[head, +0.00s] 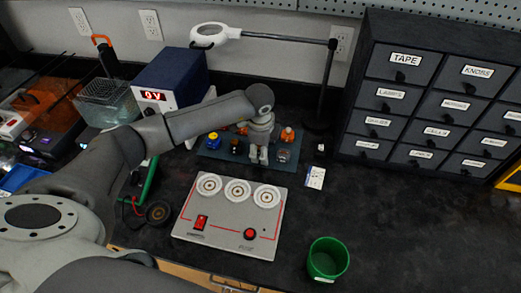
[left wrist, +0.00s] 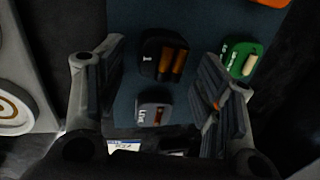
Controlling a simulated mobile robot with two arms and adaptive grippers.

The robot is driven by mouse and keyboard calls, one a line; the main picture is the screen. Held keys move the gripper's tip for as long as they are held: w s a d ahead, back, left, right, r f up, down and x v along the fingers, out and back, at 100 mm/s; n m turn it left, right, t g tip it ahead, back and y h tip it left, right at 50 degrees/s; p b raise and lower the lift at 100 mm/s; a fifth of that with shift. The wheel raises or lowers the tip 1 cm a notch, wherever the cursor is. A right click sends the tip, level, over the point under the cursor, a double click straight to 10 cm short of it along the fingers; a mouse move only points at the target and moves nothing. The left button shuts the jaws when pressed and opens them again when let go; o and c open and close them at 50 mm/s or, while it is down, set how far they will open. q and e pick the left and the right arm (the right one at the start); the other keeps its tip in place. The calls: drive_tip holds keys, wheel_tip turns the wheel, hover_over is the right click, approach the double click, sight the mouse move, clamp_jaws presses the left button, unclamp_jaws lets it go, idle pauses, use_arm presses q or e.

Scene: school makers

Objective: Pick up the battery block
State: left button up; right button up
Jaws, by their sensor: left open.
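In the left wrist view, a dark block with two copper-coloured cylinders (left wrist: 172,62), which looks like the battery block, lies on the blue-grey mat (left wrist: 133,20). My left gripper (left wrist: 158,98) is open, its two fingers on either side of the space over this block. No contact with the block shows. In the head view, my left gripper (head: 258,158) points down over the mat (head: 208,155) and hides the block. My right gripper is not in view.
A green block (left wrist: 236,55) lies beside the right finger. A blue-and-yellow block (head: 213,138) and an orange one (head: 287,135) share the mat. A grey panel with dials (head: 225,220) lies in front; a green cup (head: 328,259) stands right. Drawers (head: 398,62) stand behind right.

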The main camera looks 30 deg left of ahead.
use_arm(q)
drive_tip(key=c, duration=1.1)
drive_tip(key=shift+r, duration=0.1)
